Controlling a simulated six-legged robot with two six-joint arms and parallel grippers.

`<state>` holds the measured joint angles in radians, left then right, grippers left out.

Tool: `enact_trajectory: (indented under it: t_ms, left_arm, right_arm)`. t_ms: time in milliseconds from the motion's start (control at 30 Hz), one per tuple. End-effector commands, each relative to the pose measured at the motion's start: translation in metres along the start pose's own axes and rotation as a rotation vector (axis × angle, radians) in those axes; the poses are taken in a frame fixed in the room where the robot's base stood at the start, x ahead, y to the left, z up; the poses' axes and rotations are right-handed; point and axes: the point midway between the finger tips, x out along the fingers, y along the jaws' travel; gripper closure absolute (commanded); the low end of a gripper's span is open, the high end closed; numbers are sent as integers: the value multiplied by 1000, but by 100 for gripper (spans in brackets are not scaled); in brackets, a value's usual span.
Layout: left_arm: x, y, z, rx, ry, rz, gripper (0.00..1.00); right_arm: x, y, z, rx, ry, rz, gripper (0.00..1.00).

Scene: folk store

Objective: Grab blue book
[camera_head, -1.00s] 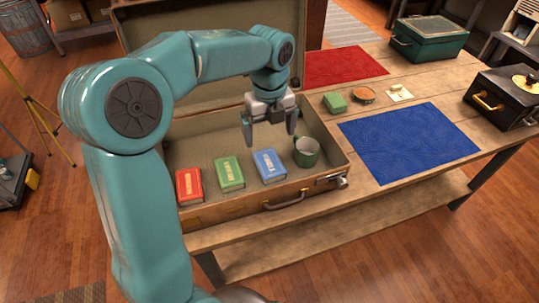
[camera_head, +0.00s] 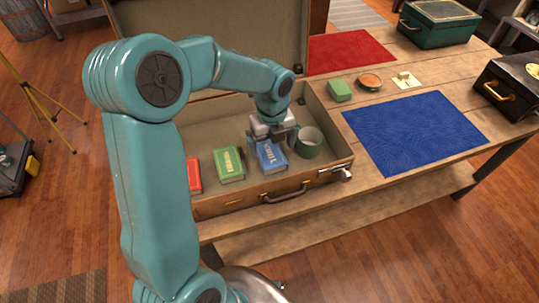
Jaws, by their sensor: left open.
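The blue book (camera_head: 270,157) lies in the open suitcase (camera_head: 262,190), between the green book (camera_head: 228,164) and a green mug (camera_head: 309,143). My left gripper (camera_head: 272,146) is open, low over the far part of the blue book. One finger shows at the book's left side and the other at its right side. I cannot tell whether the fingers touch the book. The red book (camera_head: 194,175) is at the left, partly behind my left arm. My right gripper is out of view.
The suitcase lid (camera_head: 225,35) stands raised at the back. On the wooden table to the right are a blue mat (camera_head: 415,132), a red mat (camera_head: 348,53), a small green box (camera_head: 340,91), a round tin (camera_head: 369,82), a dark case (camera_head: 508,92) and a green case (camera_head: 436,27).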

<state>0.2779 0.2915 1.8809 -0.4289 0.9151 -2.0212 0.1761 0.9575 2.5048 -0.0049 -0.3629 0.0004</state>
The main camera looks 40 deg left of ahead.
Motion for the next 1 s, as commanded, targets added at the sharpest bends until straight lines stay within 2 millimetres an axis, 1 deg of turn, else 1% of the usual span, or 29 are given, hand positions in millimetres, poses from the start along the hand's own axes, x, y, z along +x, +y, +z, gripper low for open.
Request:
enact_trajectory:
  t_ms: [200, 300, 400, 567, 600, 667, 700, 767, 800, 1000]
  left_arm:
    - [34, 1, 3, -1, 4, 5, 0]
    - [46, 1, 4, -1, 2, 3, 0]
    - [51, 0, 5, -1, 1, 1, 0]
    - [50, 0, 5, -1, 0, 0, 0]
    - [50, 0, 5, -1, 0, 0, 3]
    - [50, 0, 5, -1, 0, 0, 23]
    - [50, 0, 5, -1, 0, 0, 36]
    - [50, 0, 5, -1, 0, 0, 55]
    - [50, 0, 5, -1, 0, 0, 59]
    - [50, 0, 5, -1, 0, 0, 59]
  right_arm:
    - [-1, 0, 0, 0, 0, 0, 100]
    - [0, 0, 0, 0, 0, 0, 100]
    - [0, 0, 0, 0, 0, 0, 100]
    - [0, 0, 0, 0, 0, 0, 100]
    - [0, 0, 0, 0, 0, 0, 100]
    - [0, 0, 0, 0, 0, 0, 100]
    - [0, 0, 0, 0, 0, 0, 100]
    - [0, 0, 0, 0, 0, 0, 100]
    - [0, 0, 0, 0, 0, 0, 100]
    - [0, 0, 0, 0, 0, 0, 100]
